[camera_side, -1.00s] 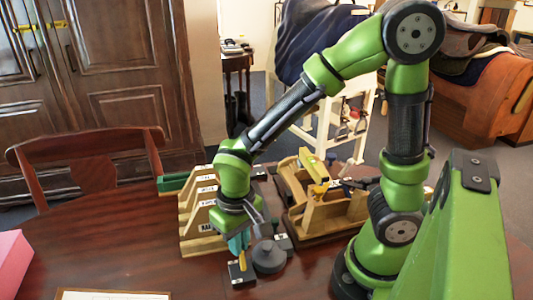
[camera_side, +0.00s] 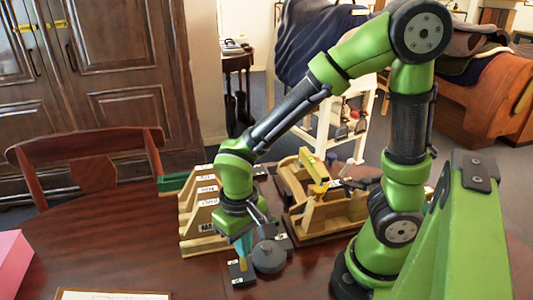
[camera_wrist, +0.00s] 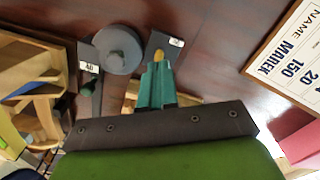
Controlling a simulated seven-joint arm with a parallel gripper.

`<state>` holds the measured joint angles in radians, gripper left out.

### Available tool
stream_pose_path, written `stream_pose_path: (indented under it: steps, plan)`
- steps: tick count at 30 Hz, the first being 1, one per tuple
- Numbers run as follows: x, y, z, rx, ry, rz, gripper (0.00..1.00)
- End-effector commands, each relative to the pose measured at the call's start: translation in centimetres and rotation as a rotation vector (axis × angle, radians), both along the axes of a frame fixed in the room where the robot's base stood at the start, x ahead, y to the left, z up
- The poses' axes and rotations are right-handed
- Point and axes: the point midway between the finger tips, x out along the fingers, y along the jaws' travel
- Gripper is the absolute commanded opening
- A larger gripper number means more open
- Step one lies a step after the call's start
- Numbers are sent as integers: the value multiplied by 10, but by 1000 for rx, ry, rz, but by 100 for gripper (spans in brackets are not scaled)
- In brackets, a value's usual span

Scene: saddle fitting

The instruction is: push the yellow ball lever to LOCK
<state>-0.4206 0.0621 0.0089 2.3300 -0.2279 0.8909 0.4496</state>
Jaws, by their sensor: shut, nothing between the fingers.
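The yellow ball lever (camera_wrist: 158,55) shows as a small yellow tip just beyond my fingertips in the wrist view. In the side view its yellow (camera_side: 243,264) shows right under my fingers, over a dark labelled plate (camera_side: 237,279). My gripper (camera_side: 242,250) has teal fingers that are shut and empty, pointing down at the lever. The fingers (camera_wrist: 157,72) hide most of the lever, and I cannot tell whether they touch it. A grey round housing (camera_side: 268,257) sits beside the lever, with a second labelled plate (camera_side: 285,242) on its far side. The plate labels are too small to read.
A wooden rack with labelled steps (camera_side: 203,215) stands behind my gripper. A wooden stand with a yellow block (camera_side: 318,187) is behind the housing. A name card (camera_wrist: 296,58) and a pink box (camera_side: 10,260) lie at the table's near left.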

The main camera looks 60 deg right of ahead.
Motion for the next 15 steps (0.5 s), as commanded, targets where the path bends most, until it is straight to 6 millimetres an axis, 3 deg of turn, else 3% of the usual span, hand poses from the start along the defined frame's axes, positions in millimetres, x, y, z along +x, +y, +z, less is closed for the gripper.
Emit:
stream_pose_path:
  steps: [15]
  plan:
    - [5, -1, 45, 2, -16, -1, 0]
